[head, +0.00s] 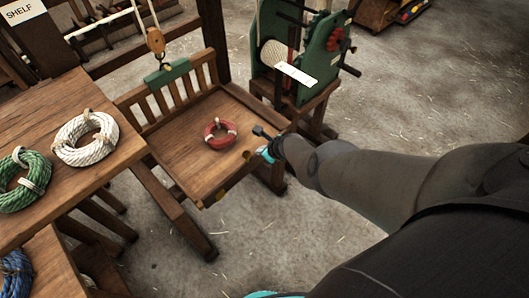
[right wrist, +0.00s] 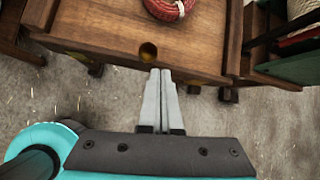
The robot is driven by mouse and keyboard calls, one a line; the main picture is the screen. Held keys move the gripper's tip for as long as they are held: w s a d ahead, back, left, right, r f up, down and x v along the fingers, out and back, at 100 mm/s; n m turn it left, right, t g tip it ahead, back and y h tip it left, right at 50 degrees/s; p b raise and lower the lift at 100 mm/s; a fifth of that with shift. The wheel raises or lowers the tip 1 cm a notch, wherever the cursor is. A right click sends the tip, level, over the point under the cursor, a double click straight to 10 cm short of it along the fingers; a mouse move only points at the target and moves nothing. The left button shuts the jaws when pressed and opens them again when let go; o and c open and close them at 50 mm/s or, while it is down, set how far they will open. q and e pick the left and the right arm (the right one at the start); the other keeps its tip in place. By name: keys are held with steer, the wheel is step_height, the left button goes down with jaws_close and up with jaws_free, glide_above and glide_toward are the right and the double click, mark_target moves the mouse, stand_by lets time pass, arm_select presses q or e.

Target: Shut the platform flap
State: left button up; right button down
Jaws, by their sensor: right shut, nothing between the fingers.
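I cannot clearly tell the flap from the board. My right gripper (head: 252,157) is at the platform's front right edge. In the right wrist view its fingers (right wrist: 161,72) are shut and empty, with tips at the board's near edge beside the hole. I cannot tell whether they touch. My left gripper is not in view.
A red rope coil (head: 220,133) lies on the platform. A pulley block (head: 155,41) hangs above the green-topped back rail. A green machine (head: 310,60) stands behind right. A table at left holds white (head: 72,152) and green (head: 12,185) coils. Open floor (head: 420,90) lies right.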

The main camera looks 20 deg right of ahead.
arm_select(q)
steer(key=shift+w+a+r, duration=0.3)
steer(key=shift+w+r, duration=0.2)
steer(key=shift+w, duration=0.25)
arm_select(e)
steer(key=w+a+r, duration=0.1)
steer(key=w+r, duration=0.2)
steer(key=r, duration=0.2)
steer(key=shift+a, duration=0.4)
